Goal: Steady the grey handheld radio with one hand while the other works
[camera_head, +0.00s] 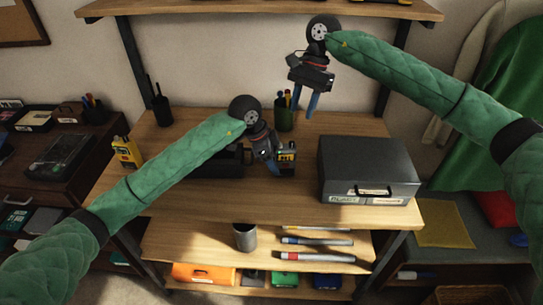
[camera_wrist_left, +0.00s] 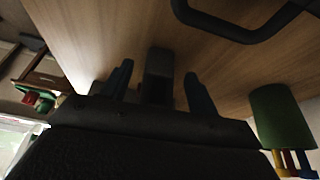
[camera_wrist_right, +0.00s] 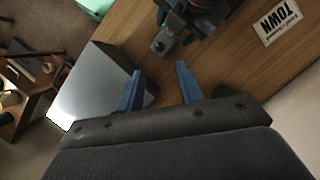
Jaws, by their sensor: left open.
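A small dark grey device with a yellow label, seemingly the grey handheld radio (camera_head: 288,156), stands on the desk beside my left gripper (camera_head: 273,165), partly hidden by it. In the left wrist view a grey block (camera_wrist_left: 158,75) shows between the two spread blue fingers (camera_wrist_left: 158,88); I cannot tell whether they touch it. My left gripper is open. My right gripper (camera_head: 304,102) is open and empty, raised above the back of the desk with its fingers pointing down. Its spread fingers (camera_wrist_right: 160,88) show nothing between them in the right wrist view.
A grey case (camera_head: 368,165) stands at the desk's right. A yellow radio (camera_head: 127,152) is at the left edge. A dark object (camera_head: 225,162) lies partly behind my left arm. The desk's front strip is clear.

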